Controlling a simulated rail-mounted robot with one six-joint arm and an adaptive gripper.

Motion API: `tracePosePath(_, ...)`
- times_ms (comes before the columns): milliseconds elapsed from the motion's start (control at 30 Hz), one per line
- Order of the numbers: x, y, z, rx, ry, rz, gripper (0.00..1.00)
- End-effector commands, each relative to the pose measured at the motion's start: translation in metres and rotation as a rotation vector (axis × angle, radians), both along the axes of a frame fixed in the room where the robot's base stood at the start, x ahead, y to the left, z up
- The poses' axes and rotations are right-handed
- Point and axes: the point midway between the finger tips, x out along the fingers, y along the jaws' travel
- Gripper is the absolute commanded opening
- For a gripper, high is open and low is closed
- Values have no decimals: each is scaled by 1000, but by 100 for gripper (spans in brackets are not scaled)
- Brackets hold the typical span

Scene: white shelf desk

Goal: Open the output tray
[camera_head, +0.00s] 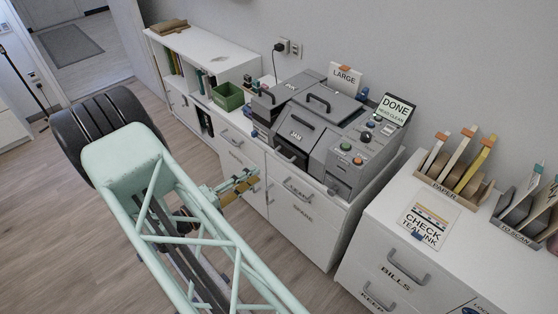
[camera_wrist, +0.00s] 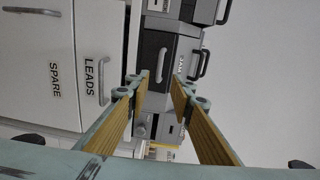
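A grey machine (camera_head: 325,125) with a "JAM" label stands on the white desk. A dark front section with a handle (camera_head: 291,154) sits low on its front and looks shut; I take it as the output tray, though no label says so. In the wrist view the dark panel (camera_wrist: 152,48) and its light handle (camera_wrist: 161,58) show rotated beyond the fingertips. My gripper (camera_head: 246,182) is in front of the desk, apart from the machine. In the wrist view my gripper (camera_wrist: 159,84) is open, with nothing between its fingers.
White drawers below carry "LEADS" (camera_wrist: 90,85) and "SPARE" (camera_wrist: 56,80) labels. A control panel (camera_head: 365,140) and a "DONE" sign (camera_head: 395,108) are at the machine's right. A green bin (camera_head: 227,96) stands left. A cabinet with a "PAPER" rack (camera_head: 452,185) is at right.

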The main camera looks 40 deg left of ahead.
Motion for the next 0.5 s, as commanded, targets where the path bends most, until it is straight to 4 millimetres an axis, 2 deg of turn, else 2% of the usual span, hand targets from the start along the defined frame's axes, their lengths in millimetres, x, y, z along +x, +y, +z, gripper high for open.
tracePosePath(267,6,-1,-1,0,0,0,21)
tracePosePath(500,25,-4,-2,0,1,-2,21)
